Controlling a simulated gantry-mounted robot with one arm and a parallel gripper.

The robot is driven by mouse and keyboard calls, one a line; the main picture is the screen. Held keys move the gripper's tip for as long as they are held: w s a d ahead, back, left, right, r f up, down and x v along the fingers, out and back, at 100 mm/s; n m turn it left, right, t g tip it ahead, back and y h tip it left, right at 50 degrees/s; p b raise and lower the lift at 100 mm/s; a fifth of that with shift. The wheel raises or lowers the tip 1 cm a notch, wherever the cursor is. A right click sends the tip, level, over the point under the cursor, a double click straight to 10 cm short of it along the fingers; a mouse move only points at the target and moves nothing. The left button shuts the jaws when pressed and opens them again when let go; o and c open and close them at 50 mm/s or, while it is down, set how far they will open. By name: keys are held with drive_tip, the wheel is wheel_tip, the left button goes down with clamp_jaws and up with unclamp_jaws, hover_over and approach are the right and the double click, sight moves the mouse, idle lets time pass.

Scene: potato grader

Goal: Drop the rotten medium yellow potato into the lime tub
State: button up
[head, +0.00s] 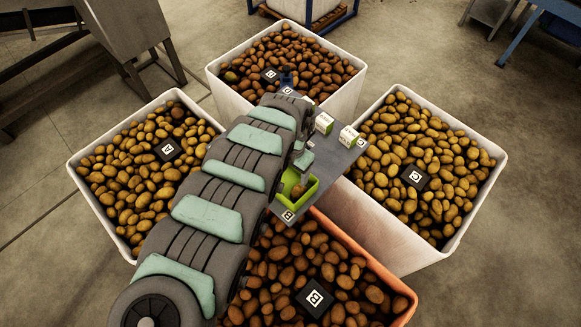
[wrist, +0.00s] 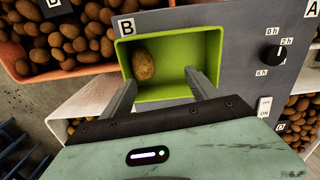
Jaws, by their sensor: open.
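The lime tub (wrist: 205,45) is set in a grey panel beside a "B" label in the wrist view. One brownish-yellow potato (wrist: 145,66) with darker patches lies inside it, against the tub's left side. The tub (head: 312,186) also shows in the head view, partly hidden by my arm, with the potato (head: 299,190) in it. My gripper (wrist: 162,88) is open at the tub's near edge, one finger on each side. The potato lies beyond the fingertips and is not between closed jaws. I cannot tell whether a finger touches the tub.
The grey panel carries a black dial (wrist: 273,54) and an on/off switch (wrist: 264,107). Large potato crates surround it: a white one at left (head: 76,170), one at right (head: 497,155), one at back (head: 352,90), and an orange one in front (head: 405,305).

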wheel_tip(320, 180, up, 8)
drive_tip(key=p, duration=0.2)
drive_tip(key=shift+r, duration=0.15)
drive_tip(key=shift+w, duration=0.1)
